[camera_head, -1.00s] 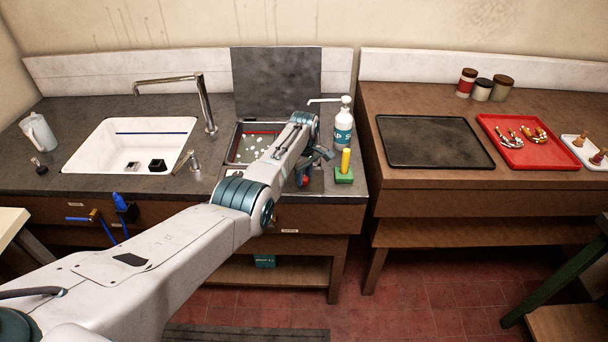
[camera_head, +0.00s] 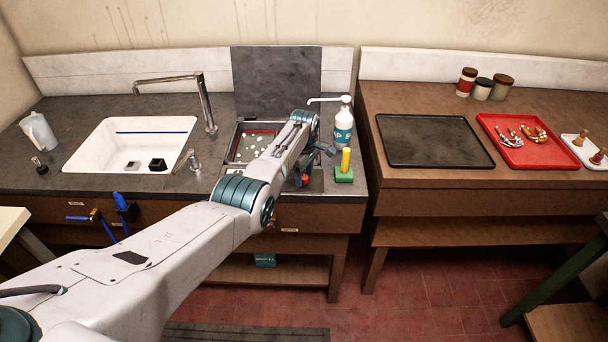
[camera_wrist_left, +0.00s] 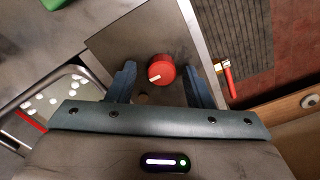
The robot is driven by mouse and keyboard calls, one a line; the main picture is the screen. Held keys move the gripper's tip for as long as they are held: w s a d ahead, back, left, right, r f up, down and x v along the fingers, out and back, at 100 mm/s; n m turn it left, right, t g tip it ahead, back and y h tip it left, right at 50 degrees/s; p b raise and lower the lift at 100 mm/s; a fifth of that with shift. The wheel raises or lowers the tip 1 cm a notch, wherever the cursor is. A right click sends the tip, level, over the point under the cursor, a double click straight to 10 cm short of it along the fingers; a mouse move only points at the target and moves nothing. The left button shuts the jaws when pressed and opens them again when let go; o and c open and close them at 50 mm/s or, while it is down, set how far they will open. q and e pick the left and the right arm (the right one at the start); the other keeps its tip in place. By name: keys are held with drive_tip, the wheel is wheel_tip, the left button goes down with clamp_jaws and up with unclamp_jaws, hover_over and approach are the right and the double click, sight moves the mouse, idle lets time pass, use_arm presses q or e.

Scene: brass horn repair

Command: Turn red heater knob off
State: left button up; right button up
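The red heater knob (camera_wrist_left: 161,69) sits on a dark metal panel (camera_wrist_left: 120,42) in the left wrist view. Its white mark points to the lower left of that view. The knob also shows in the head view (camera_head: 305,180), just below my left gripper (camera_head: 319,161). In the left wrist view my left gripper (camera_wrist_left: 160,82) is open, with one finger on each side of the knob and a gap to both. I cannot tell how far its fingertips are above the panel. My right gripper is in neither view.
An open basin (camera_head: 241,159) with white pieces lies left of the knob. A green block with a yellow handle (camera_head: 345,166) and a pump bottle (camera_head: 343,130) stand close on the right. A red-handled fitting (camera_wrist_left: 229,78) is at the panel's edge.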

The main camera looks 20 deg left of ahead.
sight(304, 177)
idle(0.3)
use_arm(q)
wheel_tip(304, 177, up, 11)
drive_tip(key=b, duration=0.2)
drive_tip(key=shift+f, duration=0.15)
drive_tip(key=shift+s, duration=0.1)
idle(0.3)
